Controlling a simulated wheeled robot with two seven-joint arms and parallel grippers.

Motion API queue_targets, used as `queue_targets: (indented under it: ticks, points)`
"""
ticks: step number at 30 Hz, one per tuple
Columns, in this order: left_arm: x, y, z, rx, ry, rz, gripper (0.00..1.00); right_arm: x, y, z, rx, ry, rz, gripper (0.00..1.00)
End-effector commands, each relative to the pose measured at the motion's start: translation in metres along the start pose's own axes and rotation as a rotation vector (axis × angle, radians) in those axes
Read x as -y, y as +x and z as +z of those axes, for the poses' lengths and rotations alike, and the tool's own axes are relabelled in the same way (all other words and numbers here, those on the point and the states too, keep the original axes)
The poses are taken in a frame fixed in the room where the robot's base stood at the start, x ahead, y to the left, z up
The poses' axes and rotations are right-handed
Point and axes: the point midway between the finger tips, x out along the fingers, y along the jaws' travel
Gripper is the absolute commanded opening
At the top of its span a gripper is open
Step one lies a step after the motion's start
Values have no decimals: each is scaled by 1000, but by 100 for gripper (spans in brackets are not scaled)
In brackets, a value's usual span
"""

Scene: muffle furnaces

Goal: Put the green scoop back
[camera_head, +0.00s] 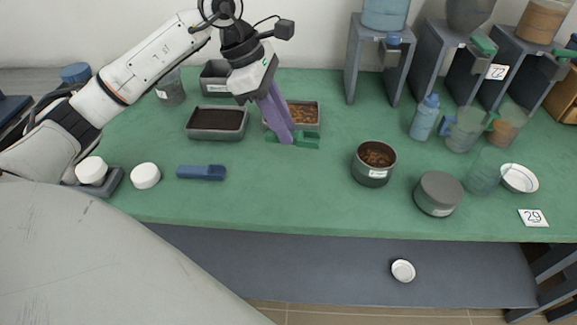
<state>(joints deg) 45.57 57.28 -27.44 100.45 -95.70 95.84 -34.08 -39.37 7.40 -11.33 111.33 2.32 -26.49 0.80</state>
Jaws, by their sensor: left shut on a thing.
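The green scoop (303,141) is low over or on the green table, just in front of a grey bin with brown contents (318,120). My left gripper (283,138) reaches down from above with its purple fingers shut on the scoop's left part. The fingers hide some of the scoop. I cannot tell whether the scoop touches the table. My right gripper is not in view.
A dark-filled grey bin (216,137) and a blue scoop (201,172) are to the left. A grey pot (374,177) and a lidded grey pot (438,206) stand right. Grey dispensers (379,70) line the back right. The table's front middle is clear.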

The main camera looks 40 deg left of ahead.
Motion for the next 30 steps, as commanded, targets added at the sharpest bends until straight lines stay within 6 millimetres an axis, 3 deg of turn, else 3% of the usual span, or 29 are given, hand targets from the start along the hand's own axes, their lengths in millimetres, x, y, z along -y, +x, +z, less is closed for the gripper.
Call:
queue_targets:
  ticks: [4,12,24,30]
  points:
    - [-7,0,-9,-9,-86,32,0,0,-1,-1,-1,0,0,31]
    - [-7,43,-28,-9,-92,32,0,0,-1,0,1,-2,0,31]
    - [-6,82,-44,-7,-91,32,0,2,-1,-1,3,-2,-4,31]
    - [-7,84,-45,-7,-88,35,0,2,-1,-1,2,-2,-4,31]
